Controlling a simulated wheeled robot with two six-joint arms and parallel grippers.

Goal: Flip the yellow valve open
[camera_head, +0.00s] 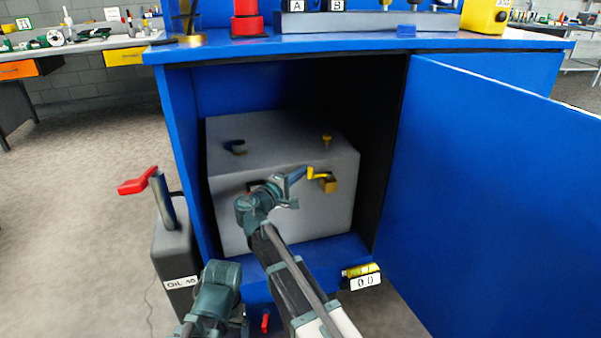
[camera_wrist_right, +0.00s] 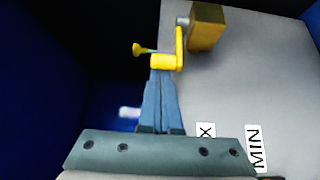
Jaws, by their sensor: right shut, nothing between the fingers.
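The yellow valve has a brass-coloured body (camera_head: 328,184) on the front of a grey box inside the blue cabinet. Its yellow handle (camera_head: 317,173) points left toward my right gripper (camera_head: 303,174). In the right wrist view the body (camera_wrist_right: 207,27) is at the top, and the cranked yellow handle (camera_wrist_right: 164,61) lies at the fingertips. My right gripper (camera_wrist_right: 162,73) is shut with nothing between its fingers. Its tips are at or touching the handle's end; exact contact is unclear. A teal joint of mine shows low in the head view, but my left gripper's fingers do not.
The grey box (camera_head: 270,145) has MAX and MIN style labels, partly hidden. The open blue door (camera_head: 490,200) blocks the right side. A grey oil can (camera_head: 172,250) with a red lever (camera_head: 138,182) stands left of the cabinet. A brass fitting (camera_head: 362,270) sits on the lower sill.

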